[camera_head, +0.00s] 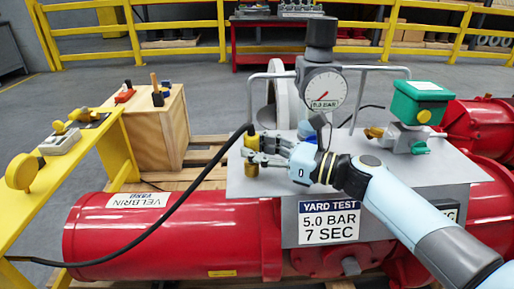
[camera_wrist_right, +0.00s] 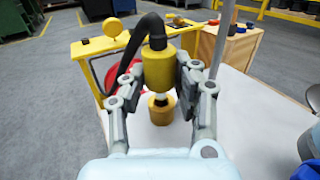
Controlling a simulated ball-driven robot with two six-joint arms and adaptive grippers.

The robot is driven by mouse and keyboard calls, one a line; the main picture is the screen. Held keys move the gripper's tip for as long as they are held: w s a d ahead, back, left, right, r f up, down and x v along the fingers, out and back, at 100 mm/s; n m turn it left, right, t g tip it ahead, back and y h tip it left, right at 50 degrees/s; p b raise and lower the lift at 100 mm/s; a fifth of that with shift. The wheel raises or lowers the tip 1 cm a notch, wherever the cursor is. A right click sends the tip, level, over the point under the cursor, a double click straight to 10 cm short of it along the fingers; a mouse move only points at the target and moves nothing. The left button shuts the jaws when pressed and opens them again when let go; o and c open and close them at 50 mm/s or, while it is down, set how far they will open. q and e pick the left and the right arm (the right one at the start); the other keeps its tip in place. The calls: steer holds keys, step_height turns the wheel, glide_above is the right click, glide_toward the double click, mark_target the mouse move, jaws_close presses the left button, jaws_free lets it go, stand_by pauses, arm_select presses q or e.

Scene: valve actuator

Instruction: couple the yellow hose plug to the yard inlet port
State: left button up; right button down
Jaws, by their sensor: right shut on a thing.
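The yellow hose plug (camera_head: 251,141) is upright in my right gripper (camera_head: 256,152), with the black hose (camera_head: 206,170) leaving its top. In the right wrist view, the fingers of the right gripper (camera_wrist_right: 160,88) are shut on both sides of the yellow plug (camera_wrist_right: 158,69). A brass port (camera_head: 250,168) stands on the grey panel just below the plug. In the wrist view the brass port (camera_wrist_right: 160,110) is directly under it, with a short pale nub between the two; I cannot tell whether they touch. My left gripper is not in view.
A pressure gauge (camera_head: 324,90) reading about 5.0 bar and a green-topped box (camera_head: 418,102) stand right of the port. The red cylinder (camera_head: 160,238) lies below. A yellow bench (camera_head: 70,165) and wooden crate (camera_head: 152,128) are at left. The hose sags left.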

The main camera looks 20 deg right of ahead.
steer(key=shift+f+b, duration=0.7)
steer(key=shift+f, duration=0.3)
steer(key=c, duration=0.9)
jaws_free()
steer(key=shift+c, duration=0.2)
steer(key=v, duration=1.2)
steer(key=shift+r, duration=0.1)
steer(key=shift+a, duration=0.1)
